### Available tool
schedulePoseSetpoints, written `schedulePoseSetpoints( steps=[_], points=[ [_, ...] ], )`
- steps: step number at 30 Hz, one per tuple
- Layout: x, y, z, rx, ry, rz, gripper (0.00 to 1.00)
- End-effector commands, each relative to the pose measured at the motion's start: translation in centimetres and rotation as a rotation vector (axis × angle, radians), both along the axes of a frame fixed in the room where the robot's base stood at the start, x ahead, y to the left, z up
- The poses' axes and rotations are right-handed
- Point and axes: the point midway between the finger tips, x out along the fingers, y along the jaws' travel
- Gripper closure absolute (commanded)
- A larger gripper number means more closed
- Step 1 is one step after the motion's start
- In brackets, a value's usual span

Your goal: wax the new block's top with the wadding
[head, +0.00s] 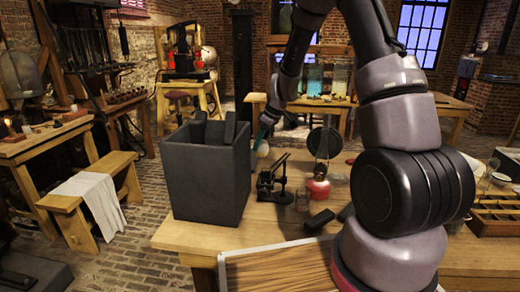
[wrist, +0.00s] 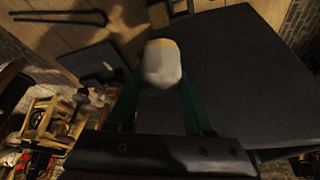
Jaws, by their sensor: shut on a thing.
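My gripper (head: 261,139) is at the back right of a large dark grey box (head: 203,181), close to its rim. In the wrist view, its green fingers are shut on a pale wadding (wrist: 162,64) with a yellowish end, which points away from the gripper. The wadding shows only as a small pale spot in the head view. Dark upright pieces (head: 214,130) stand in the box, their lower parts hidden. A small dark block (head: 319,220) lies on the table to the right. I cannot tell which block is the new one.
The wooden table (head: 200,236) also holds a small black press-like device (head: 279,183), a red-based lamp (head: 318,187) and a framed wooden panel (head: 280,270) at the front. A divided wooden tray (head: 495,215) is at the right. My arm hides part of the table.

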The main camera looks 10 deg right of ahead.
Motion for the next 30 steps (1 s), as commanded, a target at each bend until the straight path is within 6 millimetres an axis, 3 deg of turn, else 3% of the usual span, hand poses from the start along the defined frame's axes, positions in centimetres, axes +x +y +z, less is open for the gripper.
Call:
schedulePoseSetpoints(
  steps=[7, 30],
  points=[
    [-0.3, 0.0, 1.8, 0.0, 0.0, -0.002, 0.93],
    [-0.3, 0.0, 1.9, 0.0, 0.0, -0.003, 0.93]
  ],
)
